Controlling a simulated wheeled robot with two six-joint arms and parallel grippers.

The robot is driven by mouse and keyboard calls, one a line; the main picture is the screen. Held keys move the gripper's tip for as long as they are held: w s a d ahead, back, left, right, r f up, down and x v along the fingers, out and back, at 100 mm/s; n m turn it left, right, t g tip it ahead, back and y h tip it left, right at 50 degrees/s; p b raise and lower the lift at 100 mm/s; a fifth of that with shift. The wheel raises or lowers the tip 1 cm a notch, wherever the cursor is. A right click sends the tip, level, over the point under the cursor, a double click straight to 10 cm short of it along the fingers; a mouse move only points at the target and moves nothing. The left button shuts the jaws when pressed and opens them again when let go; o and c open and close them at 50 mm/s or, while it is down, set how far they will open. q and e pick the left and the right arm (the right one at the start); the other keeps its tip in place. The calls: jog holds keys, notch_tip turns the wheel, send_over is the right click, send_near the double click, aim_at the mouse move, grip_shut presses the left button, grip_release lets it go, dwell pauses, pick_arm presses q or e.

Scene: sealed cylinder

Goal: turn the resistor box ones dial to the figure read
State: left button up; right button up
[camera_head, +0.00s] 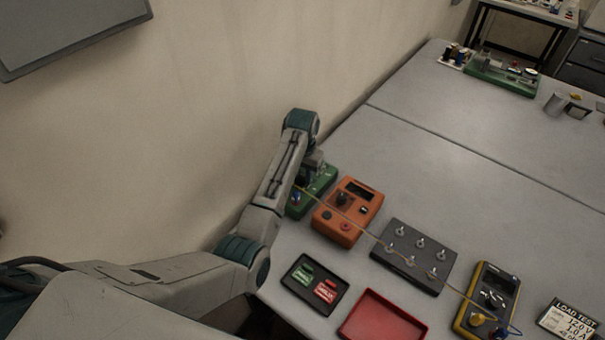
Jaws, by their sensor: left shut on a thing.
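A green box (323,182) stands by the wall edge of the table, partly covered by my left arm. It looks like the resistor box, but its labels and figures cannot be read. My left gripper (313,161) points down over its far part and is shut there, on what seems to be a dial; the fingertips and the held part are mostly hidden. A load test card (568,318) lies at the lower right, with printed figures including 120V and 1.0A. My right gripper is not in view.
Beside the green box is an orange box (357,213) with a knob and display. A black terminal box (415,262), yellow multimeter (486,305), black tray (300,291) and red tray (372,322) stand nearby.

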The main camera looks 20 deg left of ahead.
pick_arm(q)
jog(key=m, duration=0.4)
jog(key=shift+m, duration=0.3)
jog(key=m, duration=0.4)
jog(key=shift+m, duration=0.3)
jog(key=m, duration=0.4)
jog(key=shift+m, duration=2.1)
jog(key=o, duration=1)
